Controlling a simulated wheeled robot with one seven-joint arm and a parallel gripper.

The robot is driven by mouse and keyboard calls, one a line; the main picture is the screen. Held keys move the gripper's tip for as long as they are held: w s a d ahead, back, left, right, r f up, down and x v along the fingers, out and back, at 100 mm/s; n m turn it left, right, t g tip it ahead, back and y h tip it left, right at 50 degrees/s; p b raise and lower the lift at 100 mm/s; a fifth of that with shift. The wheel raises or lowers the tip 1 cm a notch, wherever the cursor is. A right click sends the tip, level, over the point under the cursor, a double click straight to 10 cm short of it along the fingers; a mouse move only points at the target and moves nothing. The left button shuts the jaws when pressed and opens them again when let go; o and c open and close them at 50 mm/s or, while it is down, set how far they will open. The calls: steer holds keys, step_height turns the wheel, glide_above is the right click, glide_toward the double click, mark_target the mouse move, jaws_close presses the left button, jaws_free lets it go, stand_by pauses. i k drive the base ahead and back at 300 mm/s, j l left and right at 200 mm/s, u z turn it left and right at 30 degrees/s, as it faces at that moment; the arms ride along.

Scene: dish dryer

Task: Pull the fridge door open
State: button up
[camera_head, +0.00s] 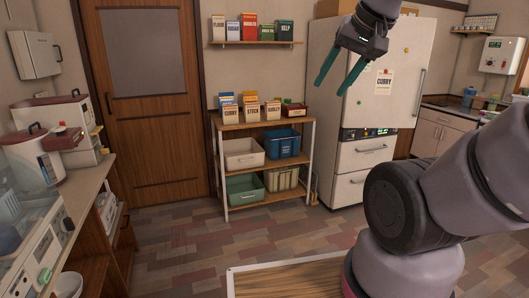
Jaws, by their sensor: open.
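The fridge (406,62) stands at the back, right of centre, a pale upright unit with a "CURRY" note (384,82) on its door. The large upper door looks shut. A long vertical handle (420,93) runs along the door's right edge. Below are a dark control strip and two drawers (362,151) with horizontal handles. My gripper (333,90) is in the upper middle, its two green fingers apart and empty, pointing down and left. In the picture it overlaps the fridge's left part; it is well left of the handle. My arm hides the fridge's lower right.
A shelf rack (219,158) with bins and boxes stands left of the fridge. A wall shelf (257,43) hangs above it. A brown door (150,150) is further left. Counters (446,128) line the right and left sides. The tiled floor (285,232) before the fridge is clear.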

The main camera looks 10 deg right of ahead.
mark_target(388, 93)
steer(key=i+l+z, duration=0.1)
steer(key=i+z, duration=0.25)
steer(key=i, duration=0.15)
steer(key=i+z, duration=0.4)
steer(key=i+j+z, duration=0.35)
steer(key=i, duration=0.2)
steer(key=i+l+z, duration=0.15)
steer(key=i, duration=0.3)
steer(key=i+l+z, duration=0.2)
steer(key=i, duration=0.2)
steer(key=i+l+u, duration=0.25)
steer(key=i, duration=0.2)
steer(key=i+l+u, duration=0.25)
steer(key=i, duration=0.25)
